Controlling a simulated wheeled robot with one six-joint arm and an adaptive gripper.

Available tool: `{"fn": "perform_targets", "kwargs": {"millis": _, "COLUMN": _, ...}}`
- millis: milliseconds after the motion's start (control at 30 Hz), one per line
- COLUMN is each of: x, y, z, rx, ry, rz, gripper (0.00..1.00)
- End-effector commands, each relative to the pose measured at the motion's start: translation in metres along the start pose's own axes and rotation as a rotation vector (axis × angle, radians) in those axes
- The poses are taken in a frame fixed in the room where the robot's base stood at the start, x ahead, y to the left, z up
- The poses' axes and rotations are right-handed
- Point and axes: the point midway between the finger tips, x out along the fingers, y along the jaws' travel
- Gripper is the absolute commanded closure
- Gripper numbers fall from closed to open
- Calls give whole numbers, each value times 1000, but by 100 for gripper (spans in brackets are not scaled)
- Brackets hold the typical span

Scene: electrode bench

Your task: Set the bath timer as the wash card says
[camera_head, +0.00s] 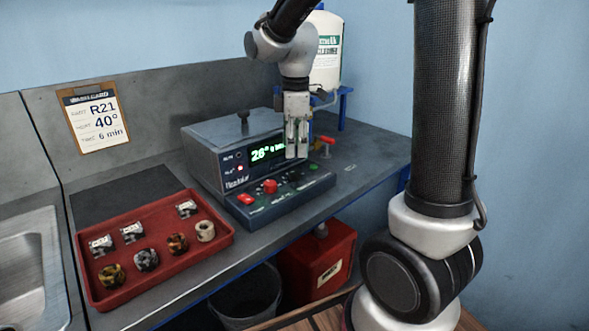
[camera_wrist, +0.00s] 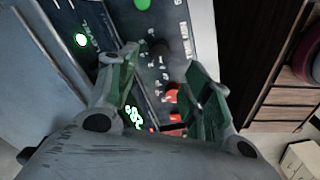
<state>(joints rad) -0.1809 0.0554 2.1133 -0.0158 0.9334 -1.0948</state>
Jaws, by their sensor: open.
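The wash card (camera_head: 93,118) on the back panel reads R21, 40° and 6 min. The bath (camera_head: 222,140) stands on the bench; its green display (camera_head: 262,153) shows 26°, with smaller text after it partly hidden by my gripper. Its front panel has a red switch (camera_head: 246,199), a red knob (camera_head: 270,186), a dark knob (camera_wrist: 158,47) and a green button (camera_head: 314,167). My gripper (camera_head: 297,150) is open and empty, pointing down above the panel's right part. In the wrist view its fingers (camera_wrist: 165,80) straddle the dark knob area, apparently above it; contact cannot be told.
A red tray (camera_head: 185,254) with several small metal and patterned pieces lies left of the bath. A sink (camera_head: 28,265) is at far left. A white tank (camera_head: 327,55) with a red tap (camera_head: 327,141) stands behind right.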

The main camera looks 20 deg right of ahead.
Motion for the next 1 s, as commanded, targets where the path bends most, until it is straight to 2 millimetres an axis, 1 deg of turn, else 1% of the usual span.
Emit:
{"fn": "perform_targets", "kwargs": {"millis": 100, "x": 0, "y": 0, "z": 0, "rx": -111, "ry": 0, "rz": 1, "gripper": 50}}
{"fn": "perform_targets", "kwargs": {"millis": 167, "x": 2, "y": 0, "z": 0, "rx": -141, "ry": 0, "rz": 0, "gripper": 50}}
{"fn": "perform_targets", "kwargs": {"millis": 267, "x": 11, "y": -1, "z": 1, "rx": -156, "ry": -1, "rz": -2, "gripper": 50}}
{"fn": "perform_targets", "kwargs": {"millis": 500, "x": 51, "y": -1, "z": 1, "rx": -154, "ry": -2, "rz": -3, "gripper": 50}}
{"fn": "perform_targets", "kwargs": {"millis": 600, "x": 65, "y": -1, "z": 1, "rx": -153, "ry": -2, "rz": -2, "gripper": 50}}
{"fn": "perform_targets", "kwargs": {"millis": 700, "x": 74, "y": -1, "z": 1, "rx": -153, "ry": -1, "rz": -1, "gripper": 50}}
{"fn": "perform_targets", "kwargs": {"millis": 800, "x": 78, "y": -1, "z": 1, "rx": -153, "ry": 0, "rz": 1, "gripper": 50}}
{"fn": "perform_targets", "kwargs": {"millis": 1000, "x": 78, "y": 0, "z": 1, "rx": -152, "ry": 0, "rz": 2, "gripper": 50}}
